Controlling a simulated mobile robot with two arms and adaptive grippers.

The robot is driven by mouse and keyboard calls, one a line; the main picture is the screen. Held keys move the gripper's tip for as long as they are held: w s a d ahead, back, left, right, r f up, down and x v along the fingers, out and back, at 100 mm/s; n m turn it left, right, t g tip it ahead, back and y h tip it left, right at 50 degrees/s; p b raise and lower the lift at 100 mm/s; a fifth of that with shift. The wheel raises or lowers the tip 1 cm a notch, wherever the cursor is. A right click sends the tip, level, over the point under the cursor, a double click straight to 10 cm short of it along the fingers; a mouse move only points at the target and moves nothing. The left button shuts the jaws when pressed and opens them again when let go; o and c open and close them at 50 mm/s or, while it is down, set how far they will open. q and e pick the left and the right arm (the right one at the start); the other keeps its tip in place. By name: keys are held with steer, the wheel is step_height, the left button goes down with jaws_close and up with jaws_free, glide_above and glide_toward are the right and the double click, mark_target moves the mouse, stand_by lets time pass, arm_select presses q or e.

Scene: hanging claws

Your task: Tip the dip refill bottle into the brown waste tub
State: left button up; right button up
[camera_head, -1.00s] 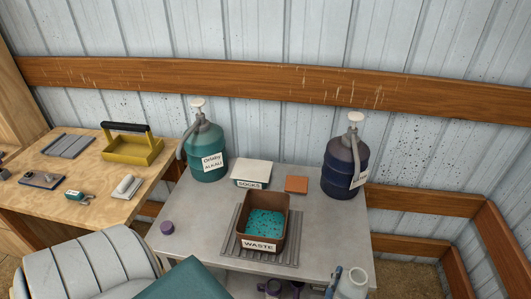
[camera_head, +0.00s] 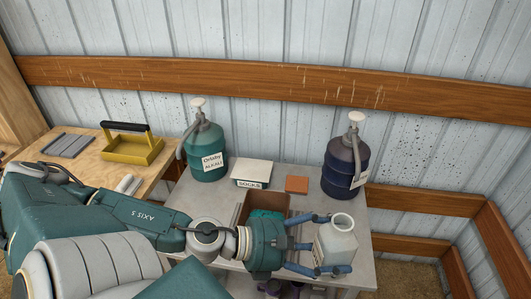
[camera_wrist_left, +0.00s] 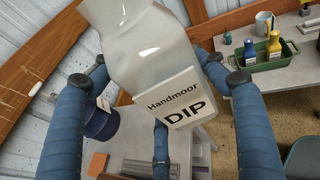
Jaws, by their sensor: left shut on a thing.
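My left gripper (camera_head: 322,246) reaches in from the left and is shut on the dip refill bottle (camera_head: 338,243), a pale translucent bottle with an open round mouth. The bottle is held nearly upright at the right front of the grey table. In the left wrist view its label reads "Handmoor DIP" (camera_wrist_left: 172,105), and the blue fingers surround it. The brown waste tub (camera_head: 281,202) stands on the table left of and behind the bottle. My left gripper and wrist hide its front; teal contents show inside. My right gripper is not in view.
A teal pump jug (camera_head: 205,150) and dark blue pump jug (camera_head: 346,165) stand at the back of the table. Between them are a "SOCKS" box (camera_head: 252,172) and an orange-brown block (camera_head: 296,184). A yellow carrier (camera_head: 132,150) sits on the wooden bench left.

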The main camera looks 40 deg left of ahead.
mark_target(322, 225)
arm_select(q)
steer(key=shift+s+a+r+m+g+h, duration=0.15)
steer(key=shift+r+m+g+h, duration=0.25)
steer(key=shift+r+m, duration=0.15)
steer(key=r, duration=0.1)
steer(key=a+r+m+g+h, duration=0.1)
steer(key=r, duration=0.1)
steer(key=a+r+m+g+h, duration=0.1)
steer(key=shift+r, duration=0.2)
steer(key=shift+s+r+m, duration=0.25)
steer(key=shift+r+m, duration=0.1)
steer(key=shift+r, duration=0.05)
steer(key=shift+s+f, duration=0.1)
